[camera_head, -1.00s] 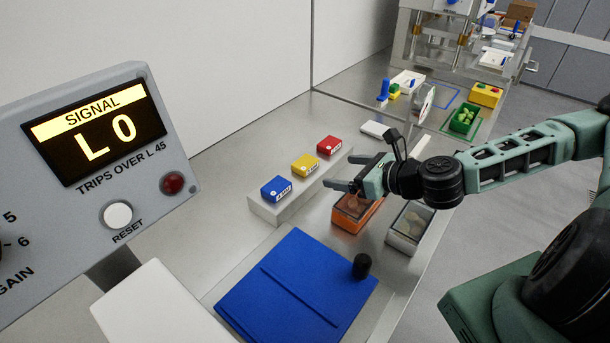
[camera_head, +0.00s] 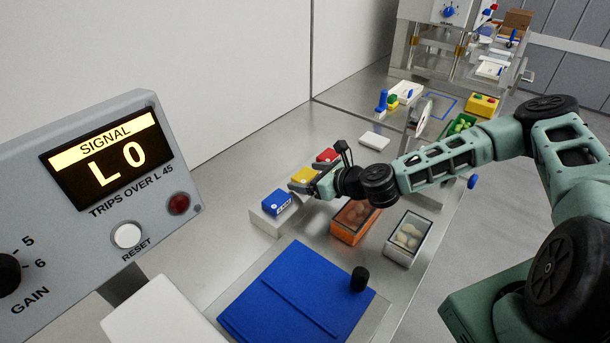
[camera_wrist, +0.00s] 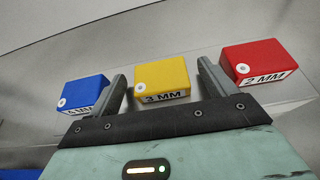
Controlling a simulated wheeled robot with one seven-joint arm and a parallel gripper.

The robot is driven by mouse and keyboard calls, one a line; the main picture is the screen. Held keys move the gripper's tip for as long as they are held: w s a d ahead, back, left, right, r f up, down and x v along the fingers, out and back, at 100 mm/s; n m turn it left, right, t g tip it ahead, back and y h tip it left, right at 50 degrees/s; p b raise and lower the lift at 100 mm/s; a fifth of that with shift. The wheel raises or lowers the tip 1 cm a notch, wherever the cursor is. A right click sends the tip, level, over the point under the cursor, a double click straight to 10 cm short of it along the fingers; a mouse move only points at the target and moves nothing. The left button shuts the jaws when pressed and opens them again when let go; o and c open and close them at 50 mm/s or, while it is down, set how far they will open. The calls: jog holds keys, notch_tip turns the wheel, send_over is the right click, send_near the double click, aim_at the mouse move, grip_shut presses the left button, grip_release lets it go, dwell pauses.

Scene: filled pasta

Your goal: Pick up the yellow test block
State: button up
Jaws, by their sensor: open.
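The yellow test block (camera_wrist: 162,77), labelled 3 MM, lies between the two fingers of my open gripper (camera_wrist: 163,82) in the wrist view. Both fingers stand apart from its sides, with a gap at each. In the head view the yellow block (camera_head: 303,175) sits on a low grey ledge, and my gripper (camera_head: 312,184) reaches it from the right, partly covering it. A blue block (camera_head: 277,202) is to its left and a red block (camera_head: 327,156) to its right on the same ledge. They also show in the wrist view, the blue (camera_wrist: 83,92) and the red (camera_wrist: 253,65).
An orange bin (camera_head: 352,222) and a clear-walled bin (camera_head: 407,238) stand below my arm. A blue board (camera_head: 290,295) with a black knob (camera_head: 359,279) lies in front. The signal box (camera_head: 110,170) reads L 0 at left. A white slab (camera_head: 374,141) lies beyond the ledge.

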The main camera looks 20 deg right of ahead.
jog(key=shift+c, duration=0.3)
jog(key=c, duration=1)
